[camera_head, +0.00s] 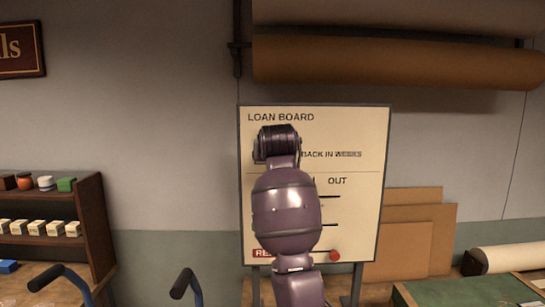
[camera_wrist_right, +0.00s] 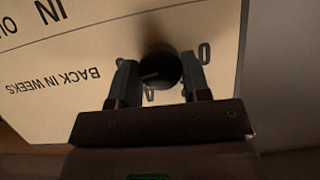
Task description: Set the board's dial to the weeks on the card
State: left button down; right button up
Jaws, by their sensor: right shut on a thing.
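The cream loan board (camera_head: 350,125) stands upright ahead, with its middle and left hidden by my right arm in the head view. In the right wrist view the board (camera_wrist_right: 100,45) appears turned, with BACK IN WEEKS lettering beside a round black dial (camera_wrist_right: 160,66). My right gripper (camera_wrist_right: 159,80) has one finger on each side of the dial and is shut on it. A 0 is visible near the dial and part of another numeral shows between the fingers. A faint mark shows on the dial; its exact setting is unclear. I cannot identify the card. My left gripper is out of view.
A red knob (camera_head: 334,255) sits low on the board. Brown panels (camera_head: 425,215) lean right of it, near a green mat (camera_head: 460,291) and a paper roll (camera_head: 515,258). A dark shelf (camera_head: 90,205) with small goods is at left. Large rolls (camera_head: 390,63) hang above.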

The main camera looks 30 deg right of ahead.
jog(key=shift+f+m+y, duration=0.15)
jog(key=shift+m+y, duration=0.15)
jog(key=shift+m, duration=0.2)
jog(key=shift+t, duration=0.3)
jog(key=o, duration=0.9)
pick_arm(q)
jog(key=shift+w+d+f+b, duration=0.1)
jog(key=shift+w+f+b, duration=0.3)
jog(key=shift+b, duration=0.6)
pick_arm(e)
jog(key=v, duration=1.1)
jog(key=shift+w, duration=0.1)
